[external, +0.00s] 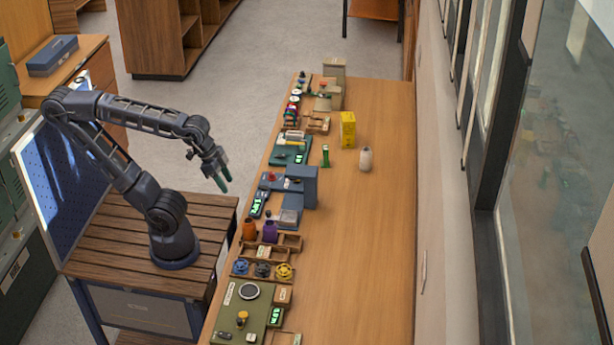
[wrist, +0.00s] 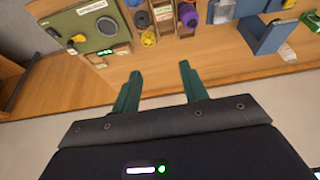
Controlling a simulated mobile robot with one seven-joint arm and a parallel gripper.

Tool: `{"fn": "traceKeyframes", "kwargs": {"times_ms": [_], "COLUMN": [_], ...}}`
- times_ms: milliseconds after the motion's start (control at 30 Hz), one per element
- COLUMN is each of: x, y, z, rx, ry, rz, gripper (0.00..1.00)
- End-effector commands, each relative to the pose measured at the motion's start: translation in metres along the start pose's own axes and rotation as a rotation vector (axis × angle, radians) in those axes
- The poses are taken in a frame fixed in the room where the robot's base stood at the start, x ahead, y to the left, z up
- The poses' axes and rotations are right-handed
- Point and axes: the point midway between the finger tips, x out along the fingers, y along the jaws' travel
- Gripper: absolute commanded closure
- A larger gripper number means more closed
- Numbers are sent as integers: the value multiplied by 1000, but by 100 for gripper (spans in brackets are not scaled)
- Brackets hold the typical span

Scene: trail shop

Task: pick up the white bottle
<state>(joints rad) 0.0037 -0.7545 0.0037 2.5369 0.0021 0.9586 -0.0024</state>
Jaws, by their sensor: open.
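The white bottle (external: 365,159) stands upright on the wooden counter, right of centre in the external view. My gripper (external: 223,178) hangs in the air left of the counter's left edge, well apart from the bottle. Its two green fingers are spread with nothing between them, as the wrist view (wrist: 161,72) also shows.
A yellow box (external: 348,130) stands just left of the bottle, and a small green item (external: 325,156) farther left. A blue stand (external: 302,187), an orange bottle (external: 249,229) and a purple bottle (external: 270,232) line the counter's left side. The counter's right part (external: 365,250) is clear.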

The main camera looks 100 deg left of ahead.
Motion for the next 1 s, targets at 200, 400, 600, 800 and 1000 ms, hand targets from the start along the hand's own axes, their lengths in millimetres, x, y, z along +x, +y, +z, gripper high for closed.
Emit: {"fn": "traceKeyframes", "kwargs": {"times_ms": [200, 400, 600, 800, 1000], "x": [0, 0, -1, -1, 6], "y": [0, 0, -3, -16, -39], "z": [0, 0, -11, -59, -117], "rx": [0, 0, -1, 4, 14], "ry": [0, 0, -2, -15, -30], "rz": [0, 0, -4, -18, -28], "gripper": [27, 26, 26, 26, 26]}}
